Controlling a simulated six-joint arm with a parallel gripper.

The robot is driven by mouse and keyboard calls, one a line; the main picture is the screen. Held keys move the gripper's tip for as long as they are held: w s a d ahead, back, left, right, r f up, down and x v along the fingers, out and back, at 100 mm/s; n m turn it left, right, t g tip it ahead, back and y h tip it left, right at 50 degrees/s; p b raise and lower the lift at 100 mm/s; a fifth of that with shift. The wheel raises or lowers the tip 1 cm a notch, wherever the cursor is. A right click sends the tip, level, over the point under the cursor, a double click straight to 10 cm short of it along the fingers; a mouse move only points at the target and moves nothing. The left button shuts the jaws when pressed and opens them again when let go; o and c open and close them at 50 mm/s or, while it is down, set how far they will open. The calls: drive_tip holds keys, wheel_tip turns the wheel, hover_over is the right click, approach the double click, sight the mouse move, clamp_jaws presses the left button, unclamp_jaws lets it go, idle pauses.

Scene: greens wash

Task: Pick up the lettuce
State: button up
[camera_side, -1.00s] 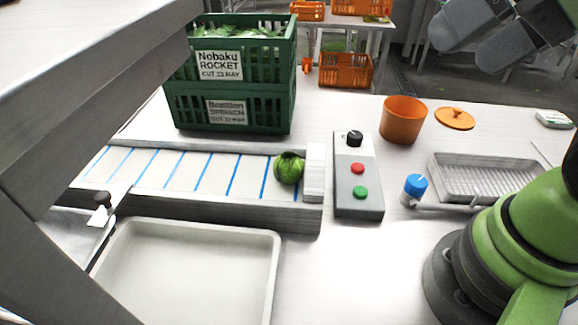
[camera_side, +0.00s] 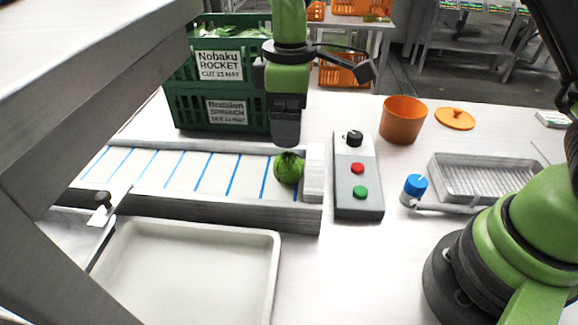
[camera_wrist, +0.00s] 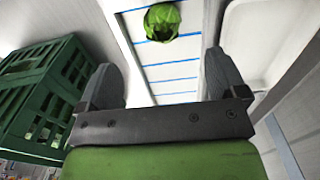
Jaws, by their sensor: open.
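The lettuce (camera_side: 289,168) is a small round green head. It sits at the right end of the white conveyor (camera_side: 205,172) with blue stripes, beside a pale end block. My gripper (camera_side: 286,140) hangs pointing down just above and behind the lettuce in the side view. In the wrist view the lettuce (camera_wrist: 162,22) is at the top middle, beyond the two grey fingertips of my gripper (camera_wrist: 165,75). The fingers are spread apart with nothing between them.
Stacked green crates (camera_side: 217,90) stand behind the conveyor, close to my gripper. A control box (camera_side: 357,190) with buttons is right of it. A pale tray (camera_side: 190,270) lies in front. An orange pot (camera_side: 403,120) and a wire-bottomed basin (camera_side: 480,178) are further right.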

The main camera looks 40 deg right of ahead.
sight(289, 154)
wheel_tip(289, 154, down, 10)
drive_tip(key=shift+s+a+r, duration=0.1)
drive_tip(key=c, duration=1)
